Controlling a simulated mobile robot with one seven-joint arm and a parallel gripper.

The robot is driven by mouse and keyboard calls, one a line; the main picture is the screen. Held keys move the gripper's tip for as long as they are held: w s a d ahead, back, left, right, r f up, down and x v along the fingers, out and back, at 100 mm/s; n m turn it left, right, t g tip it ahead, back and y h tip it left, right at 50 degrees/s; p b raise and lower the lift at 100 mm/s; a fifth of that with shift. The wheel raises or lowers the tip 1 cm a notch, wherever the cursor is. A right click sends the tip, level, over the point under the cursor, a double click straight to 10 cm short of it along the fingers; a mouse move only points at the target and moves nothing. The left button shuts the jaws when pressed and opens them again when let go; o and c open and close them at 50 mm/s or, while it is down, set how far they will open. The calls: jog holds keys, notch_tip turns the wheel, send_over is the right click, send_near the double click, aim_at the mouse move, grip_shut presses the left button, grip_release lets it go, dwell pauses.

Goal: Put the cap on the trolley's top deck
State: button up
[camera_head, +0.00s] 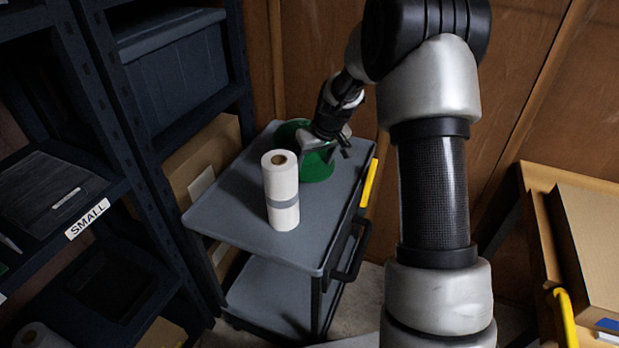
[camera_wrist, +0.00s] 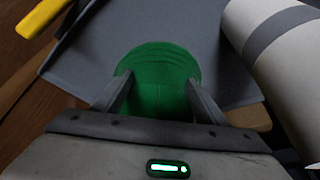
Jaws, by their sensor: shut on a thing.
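A green cap (camera_head: 318,168) is at the far end of the grey trolley's top deck (camera_head: 235,205). Its rounded green front also shows in the wrist view (camera_wrist: 160,62). My gripper (camera_head: 330,145) reaches down over the cap. In the wrist view my gripper's two fingers (camera_wrist: 155,98) are on either side of the green cap, shut on it. The cap appears at or just above the deck; I cannot tell whether it touches. Part of the cap is hidden behind my gripper.
A white roll with a grey band (camera_head: 283,190) stands upright on the deck near the cap; it also shows in the wrist view (camera_wrist: 285,60). A yellow bar (camera_head: 370,183) runs along the deck's right edge. Dark shelving (camera_head: 110,130) is left, a wooden bench (camera_head: 540,230) right. The deck's near left is clear.

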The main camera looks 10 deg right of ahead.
jog(key=shift+f+b, duration=0.55)
jog(key=shift+f, duration=2.05)
jog(key=o, duration=1.3)
jog(key=shift+r, duration=0.1)
jog(key=shift+r, duration=0.25)
jog(key=p+v, duration=0.2)
jog(key=v, duration=0.9)
jog(key=shift+s+r, duration=0.25)
